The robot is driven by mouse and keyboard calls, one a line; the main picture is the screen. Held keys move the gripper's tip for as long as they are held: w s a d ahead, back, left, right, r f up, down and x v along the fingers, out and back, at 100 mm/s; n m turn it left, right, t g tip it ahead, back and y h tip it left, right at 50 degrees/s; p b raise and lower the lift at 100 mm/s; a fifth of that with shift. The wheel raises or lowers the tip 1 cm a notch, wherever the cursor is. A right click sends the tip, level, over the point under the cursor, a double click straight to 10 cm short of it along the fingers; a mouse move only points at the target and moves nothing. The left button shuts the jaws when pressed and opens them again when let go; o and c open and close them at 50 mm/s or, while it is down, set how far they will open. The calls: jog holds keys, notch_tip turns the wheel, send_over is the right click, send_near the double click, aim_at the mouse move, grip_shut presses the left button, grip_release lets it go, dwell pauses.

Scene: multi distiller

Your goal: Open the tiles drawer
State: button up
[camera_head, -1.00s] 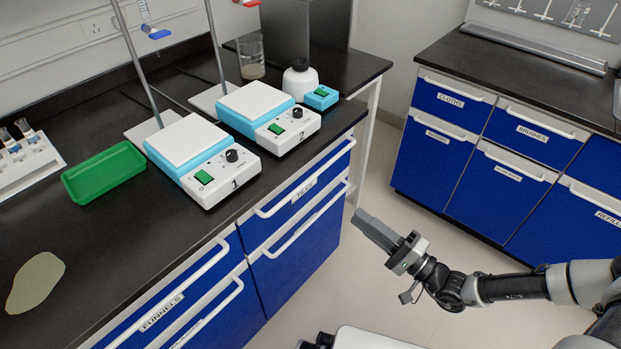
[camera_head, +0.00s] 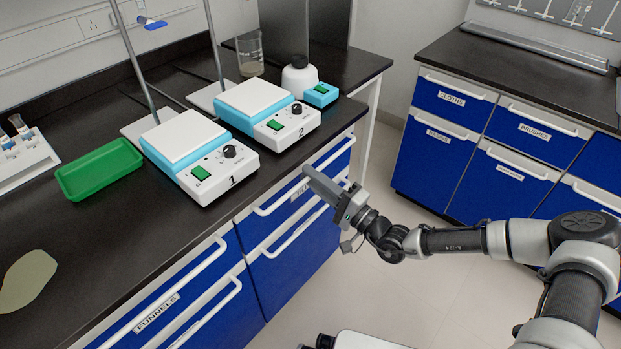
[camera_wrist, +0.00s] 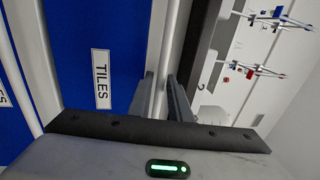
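The tiles drawer (camera_head: 330,163) is the blue top drawer below hotplate 2 in the head view, and it looks closed. Its label is partly hidden by my gripper (camera_head: 310,173). In the wrist view the TILES label (camera_wrist: 102,78) is clear on the blue front, turned sideways. The drawer's white bar handle (camera_wrist: 168,35) runs between the two dark fingertips of my gripper (camera_wrist: 162,97). The fingers are apart, one on each side of the bar. A gap shows beside the bar, and I cannot tell whether either finger touches it.
A blue lower drawer (camera_head: 295,260) with its own handle sits directly below. The funnels drawer (camera_head: 175,300) is to the left. Hotplates 1 (camera_head: 200,155) and 2 (camera_head: 267,115) stand on the counter above. Open floor (camera_head: 400,290) lies to the right, before another blue cabinet (camera_head: 500,150).

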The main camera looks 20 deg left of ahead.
jog(key=shift+w+a+r, duration=0.1)
jog(key=shift+w+a, duration=0.05)
jog(key=shift+a, duration=0.2)
grip_shut()
jog(key=shift+d, duration=0.15)
jog(key=r+p+v, duration=0.3)
jog(key=v, duration=1.1)
jog(key=d+r+p+v, duration=0.1)
jog(key=p+v, duration=0.3)
jog(key=v, duration=1.1)
jog(key=shift+s+r, duration=0.4)
jog(key=shift+r, duration=0.45)
grip_release()
